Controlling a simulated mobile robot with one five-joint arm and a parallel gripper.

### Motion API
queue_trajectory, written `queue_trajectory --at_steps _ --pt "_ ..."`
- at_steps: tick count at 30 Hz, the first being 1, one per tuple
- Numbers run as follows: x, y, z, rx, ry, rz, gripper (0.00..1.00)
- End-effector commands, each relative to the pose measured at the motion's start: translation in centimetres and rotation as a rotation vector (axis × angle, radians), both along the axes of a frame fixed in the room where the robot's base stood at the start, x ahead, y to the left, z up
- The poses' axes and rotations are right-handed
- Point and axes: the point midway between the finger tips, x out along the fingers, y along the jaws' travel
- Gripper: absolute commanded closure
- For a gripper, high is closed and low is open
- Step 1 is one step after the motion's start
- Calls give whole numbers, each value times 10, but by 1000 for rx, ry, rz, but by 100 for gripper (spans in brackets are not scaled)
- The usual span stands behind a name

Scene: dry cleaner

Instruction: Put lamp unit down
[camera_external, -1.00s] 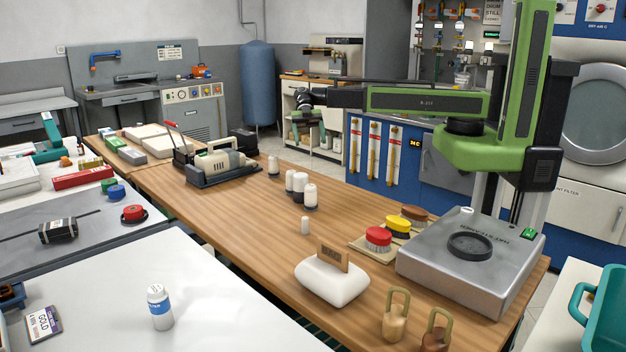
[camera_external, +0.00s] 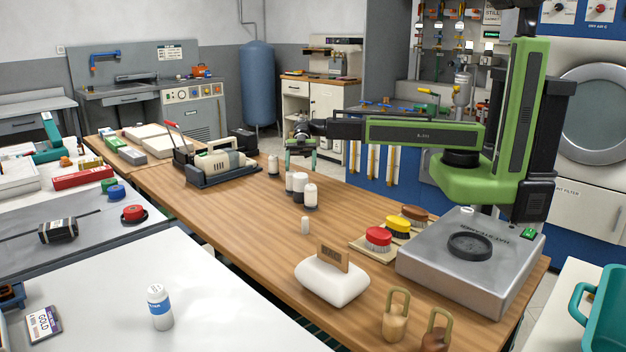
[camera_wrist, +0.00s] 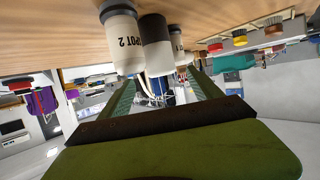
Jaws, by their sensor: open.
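My gripper (camera_external: 302,151) hangs over the far part of the wooden table, behind the white bottles, with its jaws apart. In the wrist view my gripper (camera_wrist: 163,84) shows green fingers spread, with nothing visibly held between them. A beige, lamp-like handheld unit (camera_external: 218,160) lies in a dark cradle (camera_external: 205,181) on the table, left of my gripper and apart from it. I cannot tell for certain that this is the lamp unit. The unit is not clearly visible in the wrist view.
Several white bottles (camera_external: 310,194) stand close to my gripper; one labelled SPOT 2 (camera_wrist: 122,42) looms in the wrist view. Bare wood (camera_external: 240,225) lies left of the bottles.

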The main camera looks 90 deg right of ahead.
Motion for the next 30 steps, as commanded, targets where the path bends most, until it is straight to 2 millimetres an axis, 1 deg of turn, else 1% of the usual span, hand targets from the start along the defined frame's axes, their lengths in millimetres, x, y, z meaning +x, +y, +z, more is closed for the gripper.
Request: queue_trajectory --at_steps 1,3,8,11,14,18,19,21,26,30 --pt "0 8 -5 0 -1 0 26" --pt "0 14 -6 0 -1 1 26" --pt "0 17 -6 0 0 -1 26" --pt "-1 22 -9 0 -1 0 26" --pt "-3 36 -16 0 -1 1 26" --pt "-3 59 -25 0 -1 1 26" --pt "-3 62 -25 0 -1 1 26" --pt "-3 66 -25 0 -1 -1 26" --pt "-2 66 -24 0 -1 -2 26" --pt "-2 65 -24 0 -2 -2 45"
